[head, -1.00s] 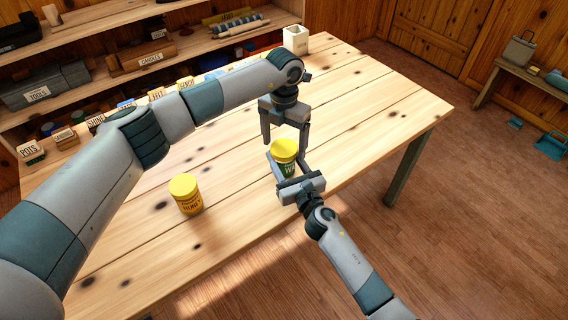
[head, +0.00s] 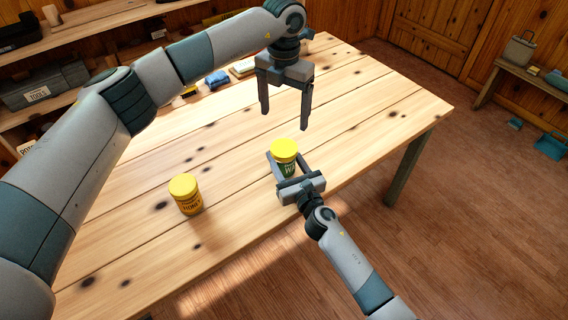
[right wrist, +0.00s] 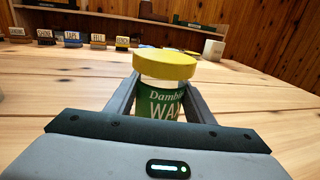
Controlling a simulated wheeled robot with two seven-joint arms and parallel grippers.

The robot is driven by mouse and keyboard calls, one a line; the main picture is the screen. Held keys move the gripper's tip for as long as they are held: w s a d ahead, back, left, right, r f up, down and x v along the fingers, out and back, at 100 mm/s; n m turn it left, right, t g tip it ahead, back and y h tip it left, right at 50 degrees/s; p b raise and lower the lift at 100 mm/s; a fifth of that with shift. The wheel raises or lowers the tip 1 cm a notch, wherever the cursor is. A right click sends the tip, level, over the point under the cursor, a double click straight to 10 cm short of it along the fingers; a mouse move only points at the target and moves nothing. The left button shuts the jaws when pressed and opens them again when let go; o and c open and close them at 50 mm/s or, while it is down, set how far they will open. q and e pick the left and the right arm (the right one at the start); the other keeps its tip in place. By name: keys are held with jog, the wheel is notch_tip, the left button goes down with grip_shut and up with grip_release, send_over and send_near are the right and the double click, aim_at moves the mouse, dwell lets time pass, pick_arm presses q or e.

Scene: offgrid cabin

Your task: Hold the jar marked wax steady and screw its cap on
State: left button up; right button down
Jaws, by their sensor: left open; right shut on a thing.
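The wax jar (head: 287,169) has a green label and stands on the table near its front edge. The right wrist view shows the label reading WAX (right wrist: 162,102). Its yellow cap (head: 284,150) sits on top of the jar and looks level; it also shows in the right wrist view (right wrist: 165,64). How tightly it is threaded cannot be told. My right gripper (head: 283,171) is shut around the jar's body, below the cap. My left gripper (head: 285,120) is open and empty, pointing down above and behind the cap, apart from it.
A honey jar (head: 187,199) with a yellow lid stands to the left on the wooden table (head: 230,240). Small labelled items (right wrist: 73,40) line the table's back edge, with a pale square container (right wrist: 213,50) at the right. The table between is clear.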

pick_arm(q)
jog(key=shift+r, duration=0.35)
pick_arm(e)
jog(key=c, duration=0.8)
grip_release()
jog(key=shift+o, duration=0.2)
jog(key=shift+s, duration=0.15)
jog(key=shift+s+d, duration=0.35)
jog(key=shift+s, duration=0.3)
pick_arm(q)
jog(key=shift+f+b, duration=0.55)
pick_arm(e)
jog(key=v, duration=1.5)
jog(key=shift+s, duration=0.35)
